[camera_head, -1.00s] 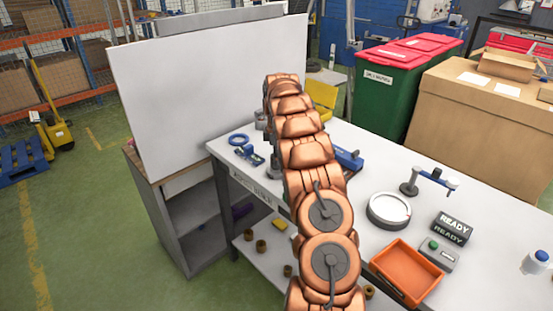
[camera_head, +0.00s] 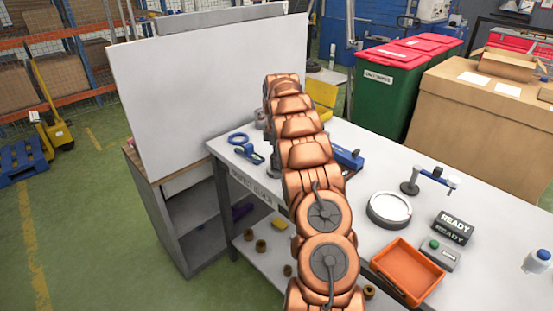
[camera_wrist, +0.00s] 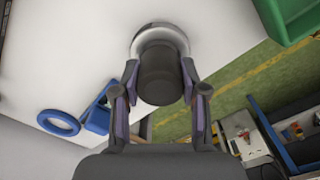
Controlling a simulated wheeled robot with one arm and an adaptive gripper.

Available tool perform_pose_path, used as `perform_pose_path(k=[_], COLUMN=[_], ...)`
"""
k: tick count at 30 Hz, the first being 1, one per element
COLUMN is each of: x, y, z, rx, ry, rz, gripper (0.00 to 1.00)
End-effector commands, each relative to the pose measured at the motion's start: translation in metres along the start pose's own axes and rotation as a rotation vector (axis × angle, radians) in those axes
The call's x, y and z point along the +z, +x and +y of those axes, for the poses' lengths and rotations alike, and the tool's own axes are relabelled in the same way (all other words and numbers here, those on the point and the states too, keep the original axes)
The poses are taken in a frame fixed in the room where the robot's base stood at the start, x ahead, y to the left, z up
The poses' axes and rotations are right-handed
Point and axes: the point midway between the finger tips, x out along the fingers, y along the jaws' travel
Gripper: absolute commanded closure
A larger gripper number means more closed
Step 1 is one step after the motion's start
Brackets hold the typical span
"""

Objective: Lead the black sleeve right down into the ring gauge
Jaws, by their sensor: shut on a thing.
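The black sleeve (camera_wrist: 160,75) is between the fingertips of my gripper (camera_wrist: 160,84) in the wrist view, with one finger against each side. My gripper is shut on it. The ring gauge (camera_wrist: 140,40) shows as a pale grey metal rim just beyond the sleeve's far end. The sleeve covers the gauge's bore, so I cannot tell whether its end is inside or just above it. In the head view my arm hides the sleeve and most of the gripper.
A blue ring (camera_wrist: 58,123) and a blue tool (camera_wrist: 97,117) lie on the white bench, left of my gripper in the wrist view. The bench edge is close on the right. An orange tray (camera_head: 407,271) and a round grey dish (camera_head: 389,211) stand nearer in the head view.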

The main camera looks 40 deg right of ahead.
Motion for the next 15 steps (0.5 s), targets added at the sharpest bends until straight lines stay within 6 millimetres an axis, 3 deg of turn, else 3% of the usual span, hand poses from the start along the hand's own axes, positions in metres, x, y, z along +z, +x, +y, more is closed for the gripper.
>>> perform_pose_path(k=[15], x=[0.0001], y=[0.0053], z=[0.0003], rx=[0.001], ry=[0.000], rz=[0.000], gripper=[1.00])
